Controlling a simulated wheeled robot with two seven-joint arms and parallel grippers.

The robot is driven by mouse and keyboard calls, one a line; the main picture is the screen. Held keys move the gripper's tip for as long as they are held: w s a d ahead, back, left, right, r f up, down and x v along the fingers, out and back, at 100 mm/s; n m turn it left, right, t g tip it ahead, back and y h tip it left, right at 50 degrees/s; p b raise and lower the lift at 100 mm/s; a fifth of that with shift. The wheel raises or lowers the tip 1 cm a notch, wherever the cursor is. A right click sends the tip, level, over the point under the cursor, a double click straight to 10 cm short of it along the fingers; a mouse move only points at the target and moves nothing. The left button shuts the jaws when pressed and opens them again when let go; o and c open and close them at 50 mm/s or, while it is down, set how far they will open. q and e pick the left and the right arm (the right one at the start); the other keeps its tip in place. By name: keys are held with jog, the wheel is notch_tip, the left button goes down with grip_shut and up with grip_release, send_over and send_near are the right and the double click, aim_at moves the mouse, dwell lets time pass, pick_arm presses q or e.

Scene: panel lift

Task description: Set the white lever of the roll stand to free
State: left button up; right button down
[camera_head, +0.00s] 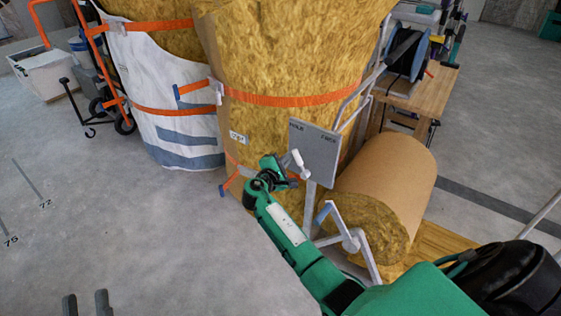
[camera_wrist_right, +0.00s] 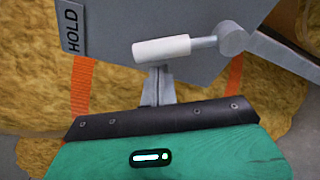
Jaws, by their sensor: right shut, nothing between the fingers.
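The roll stand's grey plate (camera_head: 318,140) reads HOLD at its upper left, with a small label at its upper right. The HOLD word also shows in the wrist view. The white lever (camera_head: 298,158) sits on this plate, its handle pointing up and leaning slightly toward the HOLD side; the wrist view shows its white grip (camera_wrist_right: 162,50) and grey hub. My right gripper (camera_head: 290,182) is shut and empty on the HOLD side of the lever. Its fingertips (camera_wrist_right: 157,80) are close to the grip; whether they touch it I cannot tell. My left gripper (camera_head: 86,303) is open and empty, low at the left.
A brown-wrapped roll (camera_head: 385,180) lies right of the plate, with a blue-tipped crank (camera_head: 345,232) before it. A tall insulation bale (camera_head: 285,60) with orange straps stands behind. A wooden bench (camera_head: 425,98) is at the back right.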

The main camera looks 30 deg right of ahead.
pick_arm(q)
jog(key=shift+f, duration=0.1)
pick_arm(e)
jog(key=shift+s+r, duration=0.15)
jog(key=shift+s, duration=0.25)
jog(key=shift+s+d+r, duration=0.1)
